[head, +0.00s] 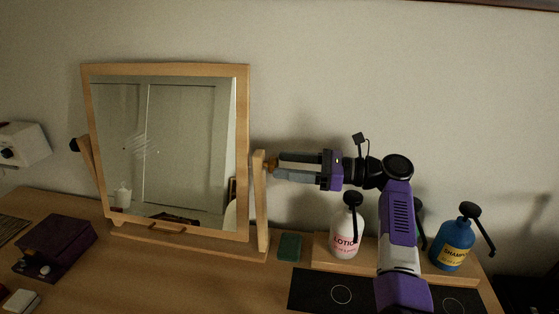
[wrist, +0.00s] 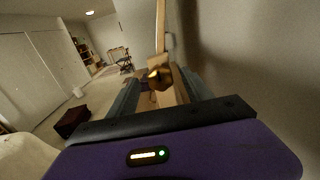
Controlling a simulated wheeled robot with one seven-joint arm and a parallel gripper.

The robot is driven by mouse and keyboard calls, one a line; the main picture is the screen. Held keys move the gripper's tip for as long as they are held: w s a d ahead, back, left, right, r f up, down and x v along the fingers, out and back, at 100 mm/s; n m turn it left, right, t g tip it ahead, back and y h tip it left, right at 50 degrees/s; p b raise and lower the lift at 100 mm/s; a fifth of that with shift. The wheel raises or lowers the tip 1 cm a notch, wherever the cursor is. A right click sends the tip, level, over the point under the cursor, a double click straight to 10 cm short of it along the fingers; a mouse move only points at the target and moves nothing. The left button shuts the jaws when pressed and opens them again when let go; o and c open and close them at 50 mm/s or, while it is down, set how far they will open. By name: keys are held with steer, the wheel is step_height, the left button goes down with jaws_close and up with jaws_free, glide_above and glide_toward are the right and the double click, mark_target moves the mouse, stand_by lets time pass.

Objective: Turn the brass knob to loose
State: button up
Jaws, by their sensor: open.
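The brass knob (head: 269,166) is on the outer side of the right wooden post (head: 261,205) of the tilting mirror (head: 165,150). In the wrist view the knob (wrist: 159,74) shows brassy between my finger tips, with the post behind it. My gripper (head: 277,167) reaches in from the right, level with the knob, its fingers pointing left at it. In the wrist view my gripper (wrist: 160,90) is open, with a finger on each side of the knob and gaps visible. I cannot tell whether either finger touches it.
A lotion bottle (head: 344,236) and a blue shampoo bottle (head: 453,247) stand on a wooden riser (head: 377,271) below my arm. A green block (head: 289,247) lies by the mirror's base. A dark purple box (head: 55,245) is at left. The wall is close behind.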

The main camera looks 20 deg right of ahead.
steer(key=shift+x, duration=0.95)
steer(key=shift+c, duration=0.2)
jaws_close()
